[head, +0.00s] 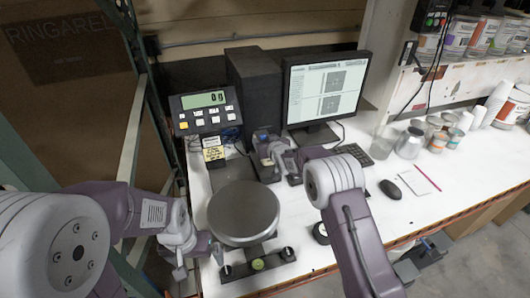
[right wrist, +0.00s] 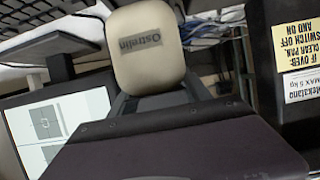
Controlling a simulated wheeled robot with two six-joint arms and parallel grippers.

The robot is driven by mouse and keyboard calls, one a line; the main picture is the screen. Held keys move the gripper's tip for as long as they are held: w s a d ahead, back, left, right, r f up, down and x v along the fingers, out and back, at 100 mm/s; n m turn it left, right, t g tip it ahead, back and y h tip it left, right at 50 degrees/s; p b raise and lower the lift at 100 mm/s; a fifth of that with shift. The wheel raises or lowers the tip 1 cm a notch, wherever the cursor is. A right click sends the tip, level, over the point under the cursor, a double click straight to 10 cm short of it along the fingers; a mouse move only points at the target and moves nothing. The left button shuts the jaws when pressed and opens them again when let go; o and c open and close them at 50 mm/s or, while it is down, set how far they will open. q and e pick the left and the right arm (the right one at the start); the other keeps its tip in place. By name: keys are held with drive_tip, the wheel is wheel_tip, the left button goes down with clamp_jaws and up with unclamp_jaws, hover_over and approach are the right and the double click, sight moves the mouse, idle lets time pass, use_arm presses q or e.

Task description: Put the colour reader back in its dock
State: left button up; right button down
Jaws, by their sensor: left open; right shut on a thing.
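The colour reader (right wrist: 150,45) is a cream, rounded body with "Ostrelin" lettering, seen large in the right wrist view. My right gripper (head: 266,152) is shut on it, in front of the black computer tower and left of the monitor. In the head view, the gripper and wrist hide most of the reader. A dark, low shape (head: 267,173) shows under the gripper; it may be the dock. I cannot tell whether the reader touches it. My left gripper (head: 198,262) is open and empty, beside the front left of the scale.
A scale with a round grey pan (head: 243,212) stands front left, its display (head: 205,108) behind. The monitor (head: 327,88), computer tower (head: 254,85) and keyboard (head: 353,155) are nearby. A mouse (head: 390,189) and several jars stand right. The white bench (head: 450,200) is clear at front right.

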use_arm(q)
wheel_tip(320, 180, down, 2)
drive_tip(key=shift+f+b, duration=0.1)
drive_tip(key=shift+b, duration=0.95)
use_arm(e)
wheel_tip(320, 180, down, 4)
drive_tip(key=shift+r, duration=0.1)
drive_tip(key=shift+w, duration=0.1)
use_arm(q)
drive_tip(key=shift+f, duration=0.1)
use_arm(e)
drive_tip(key=shift+c, duration=2.4)
unclamp_jaws()
use_arm(q)
drive_tip(key=shift+r+p, duration=0.3)
drive_tip(key=shift+r, duration=0.05)
use_arm(e)
drive_tip(key=shift+s+r, duration=0.1)
drive_tip(key=shift+s, duration=0.1)
use_arm(q)
drive_tip(key=shift+r+p, duration=0.9)
use_arm(e)
drive_tip(key=v, duration=1.2)
